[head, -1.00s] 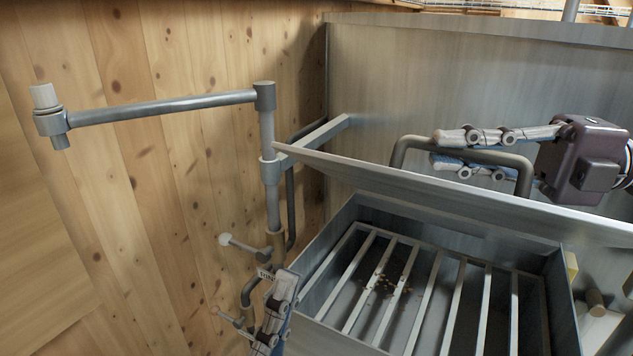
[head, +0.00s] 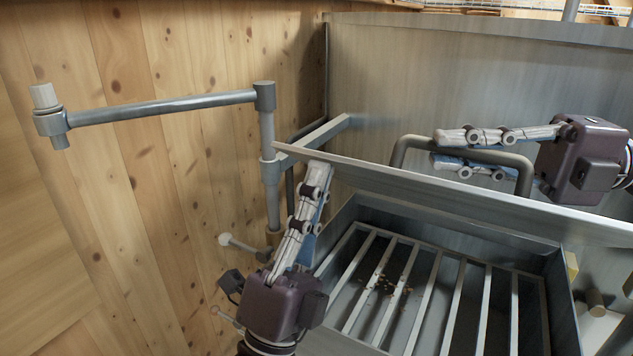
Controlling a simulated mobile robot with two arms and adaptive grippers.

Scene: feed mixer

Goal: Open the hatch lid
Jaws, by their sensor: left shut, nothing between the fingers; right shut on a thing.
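The hatch lid (head: 400,190) is a flat grey metal plate, raised and tilted up above the hatch opening, seen nearly edge-on. A bent metal handle (head: 404,150) rises behind its edge. My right gripper (head: 437,148) comes in from the right with its fingers around the handle's top bar, shut on it. The hatch box (head: 328,240) below is uncovered and shows a grate of metal bars (head: 428,300). My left gripper (head: 318,172) is shut and empty, pointing up, with its fingertips close to the lid's left end. I cannot tell if they touch the lid.
A grey crank arm (head: 160,108) with a pale knob stands on a vertical post (head: 269,190) at the left, by the wooden wall (head: 130,200). Pipes and a small valve lever (head: 240,246) sit below it. A tall metal panel (head: 450,80) rises behind the lid.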

